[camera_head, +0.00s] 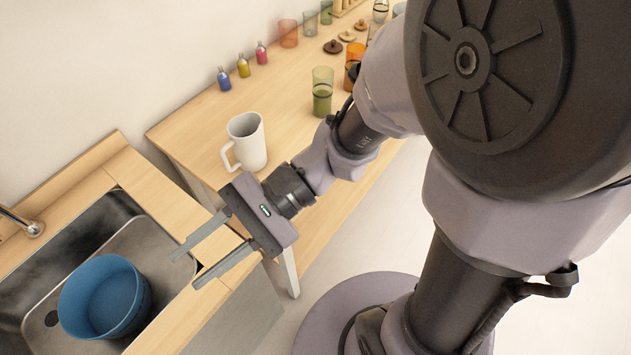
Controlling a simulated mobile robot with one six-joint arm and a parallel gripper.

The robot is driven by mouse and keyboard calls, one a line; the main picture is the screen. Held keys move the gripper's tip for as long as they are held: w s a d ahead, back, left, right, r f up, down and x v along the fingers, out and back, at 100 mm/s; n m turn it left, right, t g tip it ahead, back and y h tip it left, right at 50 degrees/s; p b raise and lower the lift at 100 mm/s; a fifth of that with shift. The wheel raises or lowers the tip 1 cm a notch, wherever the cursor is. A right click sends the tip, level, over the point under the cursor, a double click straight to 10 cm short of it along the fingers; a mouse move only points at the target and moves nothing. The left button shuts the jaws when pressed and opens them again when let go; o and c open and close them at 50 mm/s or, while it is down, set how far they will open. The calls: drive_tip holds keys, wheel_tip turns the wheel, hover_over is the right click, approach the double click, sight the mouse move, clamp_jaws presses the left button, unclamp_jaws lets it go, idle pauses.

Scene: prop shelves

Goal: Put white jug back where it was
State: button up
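The white jug (247,141) stands upright on the wooden table (190,131), close to the end beside the sink counter. Its handle points to the lower left and its open top faces up. My gripper (184,270) is open and empty. Its two fingers point to the lower left, over the edge of the sink counter. It is apart from the jug, below and left of it in the picture.
A blue bowl (104,297) sits in the metal sink (152,243). A green glass (322,92) stands right of the jug. Several small coloured bottles (243,67) line the wall side. More glasses and brown lids (333,46) stand farther back. Table between bottles and jug is clear.

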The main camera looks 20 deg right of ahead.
drive_tip(key=d+f+n+t+h, duration=0.3)
drive_tip(key=d+t+h, duration=0.1)
drive_tip(key=d+h, duration=0.5)
drive_tip(key=w+d+r+t+h, duration=0.3)
drive_tip(key=w+d+r+t, duration=0.1)
drive_tip(key=d, duration=0.5)
drive_tip(key=shift+d+r+n+t, duration=0.2)
drive_tip(key=shift+r+n+t, duration=0.2)
drive_tip(key=shift+r+t, duration=0.45)
drive_tip(key=shift+f, duration=0.15)
